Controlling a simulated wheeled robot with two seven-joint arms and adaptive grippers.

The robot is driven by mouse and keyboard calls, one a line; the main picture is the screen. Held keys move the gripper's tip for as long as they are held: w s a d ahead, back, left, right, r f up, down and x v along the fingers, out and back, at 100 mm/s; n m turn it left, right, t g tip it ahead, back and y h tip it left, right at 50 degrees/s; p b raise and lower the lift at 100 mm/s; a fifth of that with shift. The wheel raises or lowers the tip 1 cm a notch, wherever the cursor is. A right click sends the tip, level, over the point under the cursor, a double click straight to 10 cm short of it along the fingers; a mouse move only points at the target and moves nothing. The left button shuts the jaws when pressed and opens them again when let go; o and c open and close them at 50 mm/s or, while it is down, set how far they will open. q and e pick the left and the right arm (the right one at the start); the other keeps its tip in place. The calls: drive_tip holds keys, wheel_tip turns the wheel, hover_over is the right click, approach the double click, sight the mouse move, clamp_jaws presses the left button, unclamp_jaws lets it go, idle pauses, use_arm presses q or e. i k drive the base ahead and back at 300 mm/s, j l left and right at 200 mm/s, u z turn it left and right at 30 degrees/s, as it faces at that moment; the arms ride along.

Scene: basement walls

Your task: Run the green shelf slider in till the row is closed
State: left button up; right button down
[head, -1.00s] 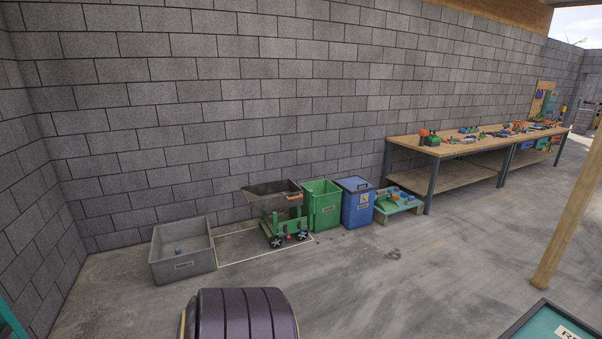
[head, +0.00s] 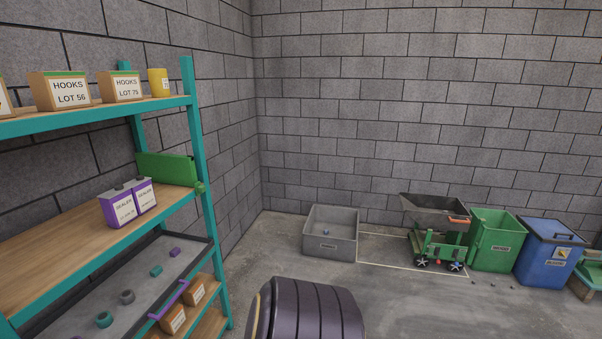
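The green shelf slider (head: 166,169) is an upright green panel at the right end of the middle shelf (head: 70,243) of a teal rack. A small green knob (head: 200,187) shows at its lower right corner, by the rack post. Two purple and grey sealer containers (head: 118,207) (head: 145,195) stand side by side in front of and left of it. Whether they touch the slider cannot be told. The shelf left of the containers is bare wood. Neither of my grippers is in view.
Hooks boxes (head: 61,91) and a yellow can (head: 158,82) stand on the upper shelf. A grey tray (head: 60,318) below holds small loose parts. A grey bin (head: 331,230), a green cart (head: 437,240), a green bin (head: 496,241) and a blue bin (head: 549,252) line the wall.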

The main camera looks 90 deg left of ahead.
sight(179, 171)
drive_tip(key=u, duration=3.65)
